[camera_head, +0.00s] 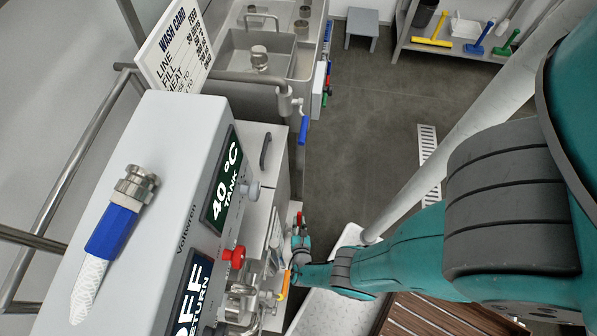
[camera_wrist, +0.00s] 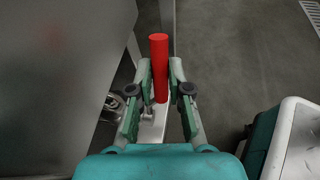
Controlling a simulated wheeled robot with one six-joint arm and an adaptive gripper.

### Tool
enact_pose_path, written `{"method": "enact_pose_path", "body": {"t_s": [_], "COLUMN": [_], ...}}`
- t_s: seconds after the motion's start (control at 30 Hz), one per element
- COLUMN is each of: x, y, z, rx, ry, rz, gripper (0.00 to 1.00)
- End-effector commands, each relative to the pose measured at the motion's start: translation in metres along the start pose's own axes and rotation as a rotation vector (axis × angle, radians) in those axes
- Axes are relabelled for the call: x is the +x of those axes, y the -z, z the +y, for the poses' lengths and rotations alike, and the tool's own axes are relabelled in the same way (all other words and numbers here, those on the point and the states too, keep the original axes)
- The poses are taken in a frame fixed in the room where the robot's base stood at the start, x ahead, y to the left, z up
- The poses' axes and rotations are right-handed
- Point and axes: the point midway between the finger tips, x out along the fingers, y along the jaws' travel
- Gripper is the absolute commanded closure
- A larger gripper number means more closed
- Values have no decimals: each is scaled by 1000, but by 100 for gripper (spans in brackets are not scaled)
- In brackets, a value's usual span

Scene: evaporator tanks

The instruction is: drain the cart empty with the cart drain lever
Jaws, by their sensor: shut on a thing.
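A red lever handle (camera_wrist: 159,60) stands up between the fingers of my gripper (camera_wrist: 160,80) in the wrist view. My gripper is shut on it, and the red end sticks out past the fingertips. The handle's lower end meets a light metal part close to my palm. In the head view my gripper (camera_head: 300,242) is low beside the cart (camera_head: 158,140), with a small bit of red (camera_head: 299,217) at its tips. The cart's panel reads 40 °C for the tank and partly OFF for the return. The inside of the cart's tank is hidden.
A red knob (camera_head: 233,257) and metal piping sit on the cart's front. A hose nozzle with a blue grip (camera_head: 113,228) lies on its top. A steel sink (camera_head: 262,62) and a blue-handled valve (camera_head: 303,130) are behind. Grey floor is open right of the cart.

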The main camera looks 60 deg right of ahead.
Motion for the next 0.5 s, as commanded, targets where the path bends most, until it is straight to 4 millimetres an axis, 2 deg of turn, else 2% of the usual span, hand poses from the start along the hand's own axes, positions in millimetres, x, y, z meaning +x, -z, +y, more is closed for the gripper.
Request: {"method": "enact_pose_path", "body": {"t_s": [0.23, 0.27, 0.33, 0.37, 0.5], "x": [0, 0, 0, 0, 0], "y": [1, 1, 1, 1, 1], "z": [0, 0, 0, 0, 0], "rx": [-1, -1, -1, -1, 0], "ry": [-2, -2, -2, -2, -1], "rz": [4, 4, 4, 4, 3], "gripper": [100, 80, 62, 57, 57]}}
